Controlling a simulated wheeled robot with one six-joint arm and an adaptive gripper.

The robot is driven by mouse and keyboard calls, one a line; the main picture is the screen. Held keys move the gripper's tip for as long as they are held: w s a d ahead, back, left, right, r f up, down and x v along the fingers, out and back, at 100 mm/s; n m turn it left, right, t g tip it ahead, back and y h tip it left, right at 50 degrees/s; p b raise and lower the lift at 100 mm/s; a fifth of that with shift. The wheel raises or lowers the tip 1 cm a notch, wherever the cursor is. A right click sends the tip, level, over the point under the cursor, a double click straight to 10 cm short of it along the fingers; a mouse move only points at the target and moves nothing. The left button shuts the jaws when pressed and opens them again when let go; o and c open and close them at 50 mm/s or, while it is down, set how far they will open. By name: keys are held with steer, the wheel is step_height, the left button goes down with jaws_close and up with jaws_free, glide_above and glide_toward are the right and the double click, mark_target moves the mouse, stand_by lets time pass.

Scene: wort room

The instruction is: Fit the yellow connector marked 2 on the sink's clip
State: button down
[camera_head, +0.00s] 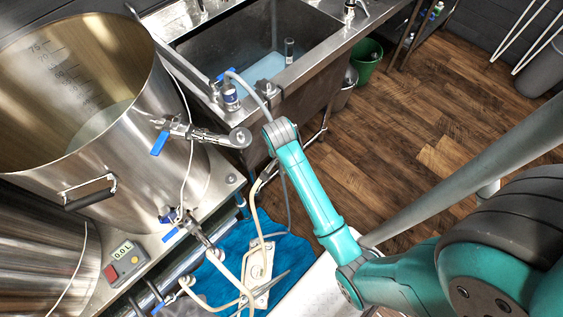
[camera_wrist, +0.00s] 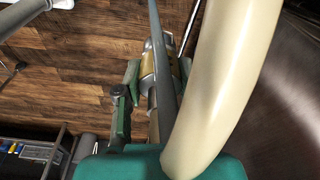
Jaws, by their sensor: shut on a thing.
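My gripper (camera_wrist: 157,78) shows in the wrist view with green fingers, shut on a fitting with a brass-yellow and silver body, which I take for the yellow connector (camera_wrist: 149,66). A cream hose and a grey tube cover much of it, and no number is legible. In the head view my arm reaches to the sink's front side, and the gripper end is small and partly hidden. A cream hose (camera_head: 255,212) runs down from there. The steel sink (camera_head: 330,62) is at the top middle. I cannot make out its clip for certain.
A large steel kettle (camera_head: 130,150) with a blue-handled valve (camera_head: 160,142) stands left of the arm. A blue-and-white fitting (camera_head: 231,98) with a grey hose stands on the sink's edge. A pump (camera_head: 262,262) and hoses lie below on a blue mat (camera_head: 235,283).

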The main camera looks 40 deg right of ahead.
steer(key=shift+r, duration=0.15)
steer(key=shift+r, duration=2.1)
